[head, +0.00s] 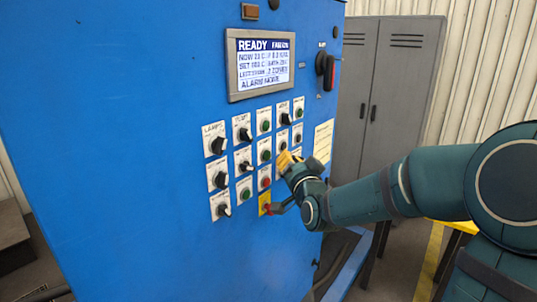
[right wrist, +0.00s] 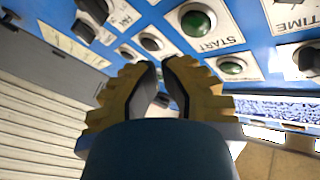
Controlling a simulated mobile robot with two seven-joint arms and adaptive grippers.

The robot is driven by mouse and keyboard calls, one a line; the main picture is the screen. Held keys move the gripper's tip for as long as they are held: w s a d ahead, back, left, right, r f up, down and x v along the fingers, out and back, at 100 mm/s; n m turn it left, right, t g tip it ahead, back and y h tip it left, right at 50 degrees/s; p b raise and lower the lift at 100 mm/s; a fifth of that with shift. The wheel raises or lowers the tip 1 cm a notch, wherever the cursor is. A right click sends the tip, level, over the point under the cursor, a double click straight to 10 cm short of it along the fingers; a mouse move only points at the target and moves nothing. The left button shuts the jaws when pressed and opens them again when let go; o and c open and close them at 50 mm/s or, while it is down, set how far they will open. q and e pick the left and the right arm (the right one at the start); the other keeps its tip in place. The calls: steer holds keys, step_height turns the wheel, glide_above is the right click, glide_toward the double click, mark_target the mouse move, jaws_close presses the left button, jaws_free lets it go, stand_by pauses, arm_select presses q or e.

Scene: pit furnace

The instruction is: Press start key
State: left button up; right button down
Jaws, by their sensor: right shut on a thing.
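The START key is a green push button on a white label plate. It shows at the top of the right wrist view (right wrist: 198,20) and appears to be the green button in the middle of the panel in the head view (head: 265,156). My right gripper (head: 287,160) has yellow fingers close to the panel, just right of that key. In the right wrist view its fingertips (right wrist: 162,72) are close together, below and left of the key and apart from it in the picture. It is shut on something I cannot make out. My left gripper is not in view.
The blue cabinet (head: 130,110) carries a lit display (head: 264,60) reading READY, above rows of knobs and buttons. A red button on a yellow plate (head: 265,204) sits low, beside my right arm. A red-and-black rotary switch (head: 327,70) is upper right. Grey lockers (head: 385,90) stand behind.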

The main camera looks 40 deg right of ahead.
steer(key=shift+w+a, duration=0.25)
steer(key=shift+w, duration=0.5)
steer(key=shift+f, duration=0.1)
stand_by(0.9)
steer(key=shift+w+a+b, duration=0.1)
steer(key=shift+w+b, duration=0.25)
steer(key=shift+b, duration=0.2)
steer(key=shift+w+a, duration=0.1)
steer(key=shift+w, duration=0.3)
stand_by(0.4)
steer(key=shift+s+b, duration=0.1)
steer(key=shift+b, duration=0.3)
steer(key=shift+s+d+b, duration=0.2)
steer(key=shift+s+b, duration=0.3)
steer(key=shift+s, duration=0.15)
